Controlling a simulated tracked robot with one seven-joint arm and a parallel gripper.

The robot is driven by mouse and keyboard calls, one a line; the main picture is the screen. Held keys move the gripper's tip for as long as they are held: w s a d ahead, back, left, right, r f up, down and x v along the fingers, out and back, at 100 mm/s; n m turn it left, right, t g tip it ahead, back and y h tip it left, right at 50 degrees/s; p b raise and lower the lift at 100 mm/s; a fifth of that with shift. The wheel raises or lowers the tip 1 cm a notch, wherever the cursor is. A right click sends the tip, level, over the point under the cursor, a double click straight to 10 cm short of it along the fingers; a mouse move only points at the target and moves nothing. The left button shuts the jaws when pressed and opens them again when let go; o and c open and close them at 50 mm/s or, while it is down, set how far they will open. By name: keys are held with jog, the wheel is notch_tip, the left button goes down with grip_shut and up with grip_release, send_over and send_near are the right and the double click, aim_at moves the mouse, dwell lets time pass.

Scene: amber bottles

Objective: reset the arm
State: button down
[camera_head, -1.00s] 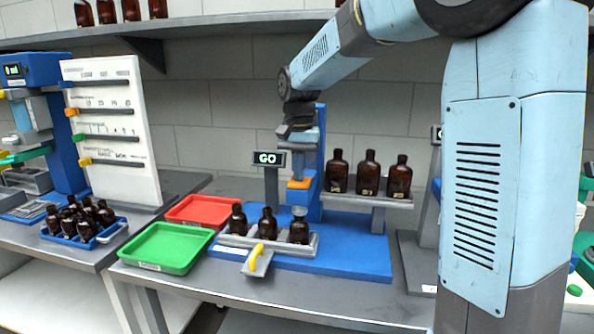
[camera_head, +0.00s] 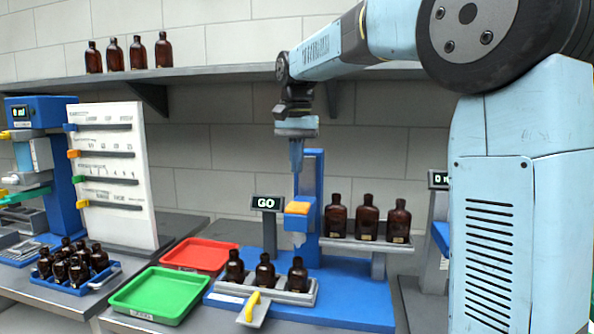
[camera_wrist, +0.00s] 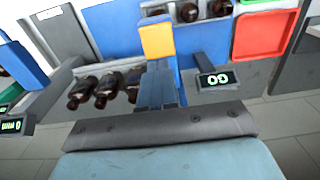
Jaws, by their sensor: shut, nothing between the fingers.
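My gripper (camera_head: 297,170) is shut and empty, its blue fingers pointing down above the orange block (camera_head: 298,207) of the blue filling station (camera_head: 315,170), with a small gap between. In the wrist view my shut fingers (camera_wrist: 158,88) show below the orange block (camera_wrist: 157,38). A clear nozzle (camera_head: 298,240) hangs under the block, above the right-hand bottle (camera_head: 298,275) of three amber bottles in the grey rack (camera_head: 290,296).
A GO display (camera_head: 266,203) stands left of the station; three amber bottles (camera_head: 367,222) stand on a raised grey ledge at right. A green tray (camera_head: 160,292) and red tray (camera_head: 200,254) are empty. A blue tray (camera_head: 75,292) holds several bottles. A shelf (camera_head: 210,80) runs above.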

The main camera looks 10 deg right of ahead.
jog(key=s+d+f+n+t, duration=0.1)
jog(key=s+d+f, duration=0.3)
jog(key=s, duration=0.5)
jog(key=s+d+f+n+t, duration=0.1)
jog(key=s+d+f, duration=0.3)
jog(key=s, duration=0.5)
jog(key=s+d+f+n+t, duration=0.2)
jog(key=s+d+f+t, duration=0.1)
jog(key=s, duration=0.6)
jog(key=shift+d+f+t, duration=0.3)
jog(key=shift+d+f, duration=0.5)
jog(key=shift+d, duration=0.35)
